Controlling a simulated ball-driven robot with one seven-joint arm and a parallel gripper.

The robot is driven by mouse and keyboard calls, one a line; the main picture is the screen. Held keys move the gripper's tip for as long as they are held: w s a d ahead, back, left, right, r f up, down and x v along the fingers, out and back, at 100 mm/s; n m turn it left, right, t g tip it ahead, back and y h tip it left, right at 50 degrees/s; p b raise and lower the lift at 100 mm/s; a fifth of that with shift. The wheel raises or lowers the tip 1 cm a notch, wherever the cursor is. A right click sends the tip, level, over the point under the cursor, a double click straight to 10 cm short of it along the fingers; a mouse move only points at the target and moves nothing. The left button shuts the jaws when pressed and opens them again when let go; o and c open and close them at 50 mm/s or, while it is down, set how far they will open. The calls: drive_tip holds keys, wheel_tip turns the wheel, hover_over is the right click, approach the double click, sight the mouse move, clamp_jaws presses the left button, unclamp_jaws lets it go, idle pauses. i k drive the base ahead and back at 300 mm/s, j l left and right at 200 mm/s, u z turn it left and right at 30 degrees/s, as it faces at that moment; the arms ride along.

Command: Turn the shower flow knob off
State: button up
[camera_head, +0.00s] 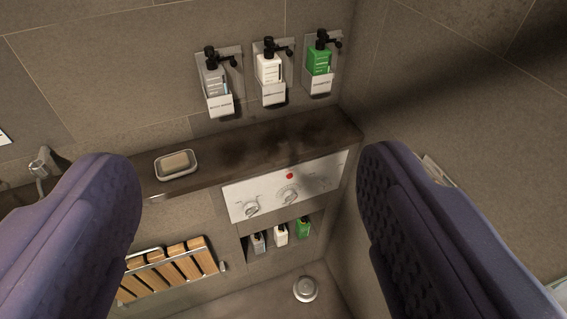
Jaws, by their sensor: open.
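A white control panel (272,205) is set in the wall under a dark stone ledge. It carries two round knobs, a left knob (251,209) and a right knob (289,195), and a small red dot (290,176) above the right one. The lettering is too small to read, so I cannot tell which knob is the flow knob. My gripper (250,200) shows as two purple padded fingers, wide apart at the left and right. It is open and empty, with the panel seen between the fingers and apart from them.
The ledge (330,135) holds a soap dish (160,172) with a soap bar. Three wall dispensers (270,75) hang above. A niche below the panel holds small bottles (281,234). A slatted wooden seat (170,268) is at lower left, and a round fitting (306,289) is below.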

sight(250, 209)
drive_tip(key=i+u, duration=0.25)
drive_tip(key=i, duration=0.15)
drive_tip(key=i+u, duration=0.3)
drive_tip(key=i, duration=0.15)
